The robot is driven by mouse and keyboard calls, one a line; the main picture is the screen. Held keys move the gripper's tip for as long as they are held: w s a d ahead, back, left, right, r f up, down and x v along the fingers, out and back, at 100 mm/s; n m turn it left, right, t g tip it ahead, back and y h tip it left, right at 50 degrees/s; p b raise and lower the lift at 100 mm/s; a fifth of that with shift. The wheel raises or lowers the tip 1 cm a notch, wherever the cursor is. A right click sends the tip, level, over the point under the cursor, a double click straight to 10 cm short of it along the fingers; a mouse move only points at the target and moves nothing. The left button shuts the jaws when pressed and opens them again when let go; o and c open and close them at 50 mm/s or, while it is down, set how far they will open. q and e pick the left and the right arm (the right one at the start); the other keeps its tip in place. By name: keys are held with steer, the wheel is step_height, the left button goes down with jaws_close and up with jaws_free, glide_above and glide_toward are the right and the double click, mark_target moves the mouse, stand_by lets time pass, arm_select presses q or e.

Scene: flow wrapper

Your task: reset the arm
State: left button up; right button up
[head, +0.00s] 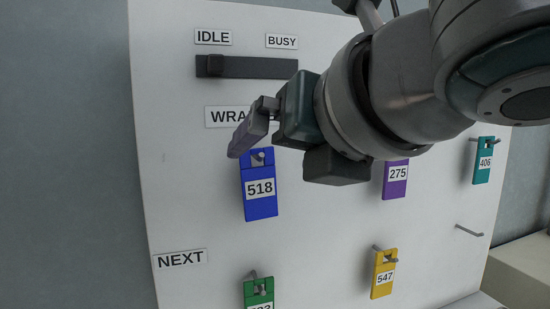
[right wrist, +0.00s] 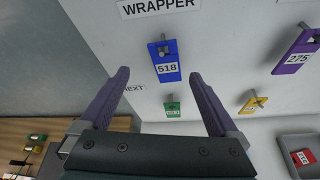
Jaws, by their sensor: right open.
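My right gripper (head: 243,136) is in front of the white board, its arm coming in from the upper right. In the right wrist view its two purple fingers (right wrist: 160,76) are wide apart with nothing held between them. The blue tag 518 (head: 260,189) hangs on a peg under the partly hidden WRAPPER label (head: 226,117). In the right wrist view the blue tag (right wrist: 168,71) shows beyond the gap between the fingers, apart from both. My left gripper is not in view.
The board (head: 190,170) also carries an IDLE/BUSY slider (head: 250,67), a purple tag 275 (head: 395,182), a teal tag 406 (head: 484,162), a yellow tag 547 (head: 384,275) and a green tag (head: 258,291). A bare peg (head: 468,230) is at right. A red tag (right wrist: 303,158) lies in a grey tray.

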steer(key=s+d+f+m+g, duration=0.25)
steer(key=s+f+m, duration=0.7)
steer(key=m, duration=0.85)
steer(key=s+d+f+m+g+h, duration=0.5)
steer(key=s+d+f+m+g, duration=0.1)
steer(key=s+d+f+m, duration=0.95)
step_height(320, 180, up, 29)
steer(key=s+m+p, duration=0.1)
steer(key=m+p, duration=0.1)
steer(key=p, duration=2.6)
steer(key=shift+s+a+r, duration=0.15)
steer(key=shift+s+a, duration=0.05)
steer(key=shift+a, duration=0.05)
steer(key=shift+g, duration=0.25)
